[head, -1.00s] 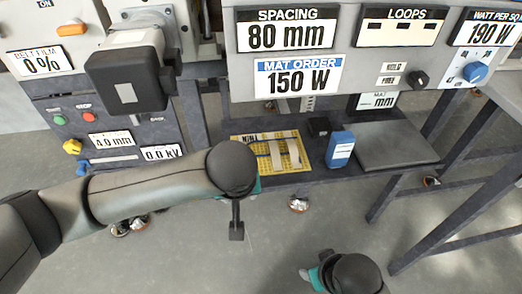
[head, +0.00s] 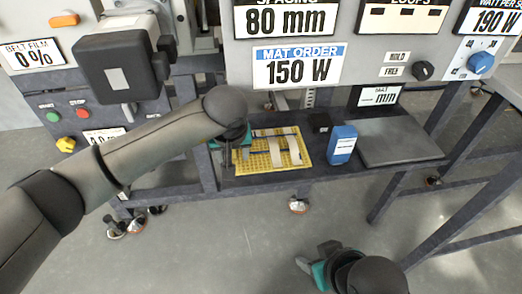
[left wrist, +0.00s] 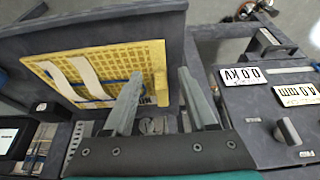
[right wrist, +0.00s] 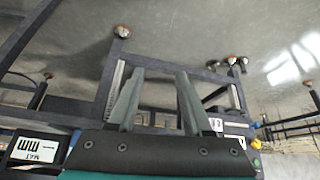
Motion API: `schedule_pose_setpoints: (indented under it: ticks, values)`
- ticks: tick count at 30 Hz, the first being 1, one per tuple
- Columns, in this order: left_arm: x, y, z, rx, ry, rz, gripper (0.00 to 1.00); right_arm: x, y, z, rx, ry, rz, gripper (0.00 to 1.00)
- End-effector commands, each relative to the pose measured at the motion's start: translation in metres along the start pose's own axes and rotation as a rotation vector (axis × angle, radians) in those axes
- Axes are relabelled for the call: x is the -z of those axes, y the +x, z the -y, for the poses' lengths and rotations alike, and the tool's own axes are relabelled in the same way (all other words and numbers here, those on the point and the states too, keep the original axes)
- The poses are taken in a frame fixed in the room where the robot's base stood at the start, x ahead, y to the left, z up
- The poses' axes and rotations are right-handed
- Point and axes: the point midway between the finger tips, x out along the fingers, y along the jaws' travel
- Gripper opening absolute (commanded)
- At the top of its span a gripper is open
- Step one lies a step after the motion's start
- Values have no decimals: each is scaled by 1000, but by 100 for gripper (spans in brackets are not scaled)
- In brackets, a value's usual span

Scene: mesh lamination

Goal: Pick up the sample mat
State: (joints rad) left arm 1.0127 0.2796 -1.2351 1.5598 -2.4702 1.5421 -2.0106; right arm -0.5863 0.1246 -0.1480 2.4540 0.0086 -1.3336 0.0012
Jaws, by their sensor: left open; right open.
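The sample mat is a yellow grid sheet (head: 258,160) with two pale strips and a blue line across it. It lies flat on the dark low shelf, and the left part is partly hidden by my left gripper. It also shows in the left wrist view (left wrist: 120,62). My left gripper (head: 228,165) is at the mat's left edge. In the left wrist view its open fingers (left wrist: 155,95) are by the mat's near edge, with nothing clearly between them. My right gripper (head: 315,255) is open and empty over the floor, in front of the shelf; its fingers show in the right wrist view (right wrist: 157,95).
A dark grey plate (head: 398,142) lies further right. The control panel (head: 400,70) overhangs the shelf. Open floor lies in front.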

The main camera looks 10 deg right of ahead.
Motion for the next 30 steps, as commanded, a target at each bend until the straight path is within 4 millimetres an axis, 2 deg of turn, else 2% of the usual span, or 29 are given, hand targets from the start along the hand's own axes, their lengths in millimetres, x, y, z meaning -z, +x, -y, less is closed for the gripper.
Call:
schedule_pose_setpoints:
  ticks: [6, 15, 26, 30]
  values:
    - [18, 9, 0, -1, -2, 1, 57, 12, 14, 13, 33, -7, -117, 50]
    - [17, 18, 0, -1, -1, 1, 57, 26, 23, 27, 70, -9, -251, 50]
    - [17, 19, 0, -1, 0, 0, 57, 30, 23, 29, 77, -8, -275, 50]
    - [17, 19, 0, -1, 0, 0, 42, 29, 23, 29, 76, -8, -274, 50]
